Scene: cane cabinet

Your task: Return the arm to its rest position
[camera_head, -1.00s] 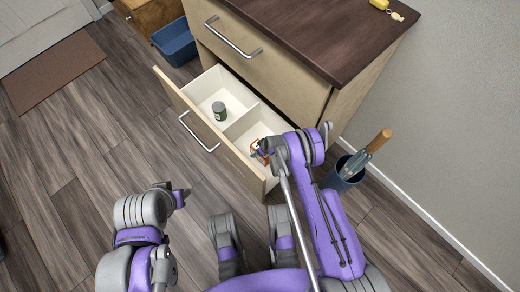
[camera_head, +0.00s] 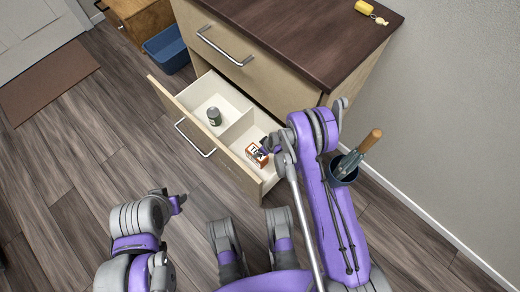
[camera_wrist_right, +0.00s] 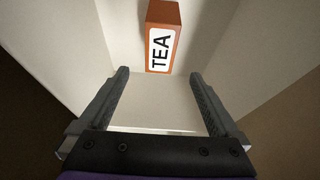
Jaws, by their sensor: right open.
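The right arm reaches over the open lower drawer (camera_head: 247,169) of the cabinet. An orange and white tea box (camera_head: 256,154) stands in the drawer's right compartment. My right gripper (camera_head: 271,146) is beside the box at upper right, partly hidden by its own arm. In the right wrist view the gripper (camera_wrist_right: 160,73) is open with nothing between its fingers. The tea box (camera_wrist_right: 162,40) shows just beyond the fingertips, apart from them. My left gripper (camera_head: 177,204) is low at the left, clear of the drawer; its jaws are too small to read.
A dark green can (camera_head: 214,116) stands in the left compartment. A blue bin (camera_head: 168,52) is left of the cabinet. A dark pot (camera_head: 343,174) with a wooden-handled tool stands right of the drawer, close behind my right arm. Yellow keys item (camera_head: 364,7) lies on the cabinet top.

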